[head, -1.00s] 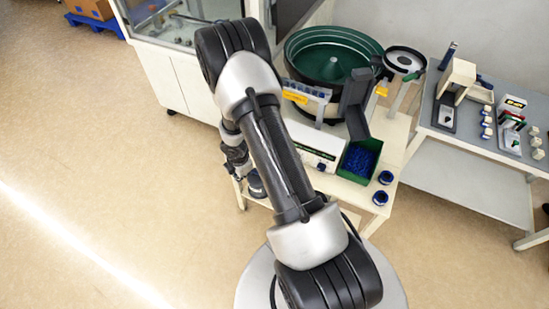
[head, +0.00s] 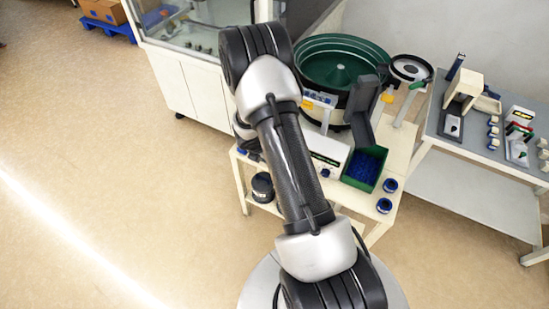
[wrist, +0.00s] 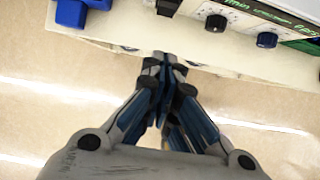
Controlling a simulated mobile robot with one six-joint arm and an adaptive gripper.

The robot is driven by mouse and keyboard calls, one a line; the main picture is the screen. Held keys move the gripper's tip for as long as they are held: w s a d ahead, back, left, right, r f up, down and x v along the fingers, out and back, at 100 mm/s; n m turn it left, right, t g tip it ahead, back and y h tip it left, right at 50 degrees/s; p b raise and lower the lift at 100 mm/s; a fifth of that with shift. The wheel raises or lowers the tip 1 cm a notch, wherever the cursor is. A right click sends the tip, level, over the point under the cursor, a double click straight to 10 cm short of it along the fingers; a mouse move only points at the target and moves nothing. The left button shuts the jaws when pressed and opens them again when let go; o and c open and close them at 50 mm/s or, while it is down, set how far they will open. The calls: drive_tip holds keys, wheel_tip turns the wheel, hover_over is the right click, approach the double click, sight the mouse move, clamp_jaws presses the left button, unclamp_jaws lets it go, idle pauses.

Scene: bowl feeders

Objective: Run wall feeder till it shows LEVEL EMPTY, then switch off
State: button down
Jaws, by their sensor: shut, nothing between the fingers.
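A bowl feeder with a green bowl (head: 318,62) stands on a cream cart in the head view, beside the back wall. Its white control box (head: 329,150) is at the cart's front, partly behind my arm. In the wrist view the control box (wrist: 240,19) shows at the top, with a dark knob (wrist: 215,23), a second dark knob (wrist: 267,40) and a display (wrist: 292,17) with green text too small and cut off to read. My gripper (wrist: 165,60) is shut and empty, with its tips just short of the cart's front edge. In the head view it is largely hidden behind my arm.
A green bin (head: 363,168) of blue parts sits right of the control box. Two blue-and-black round pieces (head: 387,195) lie near the cart's right edge. A grey bench (head: 470,130) with small devices stands right.

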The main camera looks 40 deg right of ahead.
drive_tip(key=x, duration=0.3)
drive_tip(key=d+b+x, duration=0.1)
drive_tip(key=x, duration=0.3)
drive_tip(key=b+x, duration=0.1)
drive_tip(key=x, duration=0.3)
drive_tip(key=shift+w+d+r, duration=0.15)
drive_tip(key=shift+w+d, duration=0.2)
drive_tip(key=shift+w+d+f, duration=0.25)
drive_tip(key=shift+d, duration=0.4)
drive_tip(key=shift+w+d+f+b, duration=0.1)
drive_tip(key=shift+d+f+b, duration=0.2)
drive_tip(key=shift+f+b, duration=0.25)
drive_tip(key=shift+r, duration=0.2)
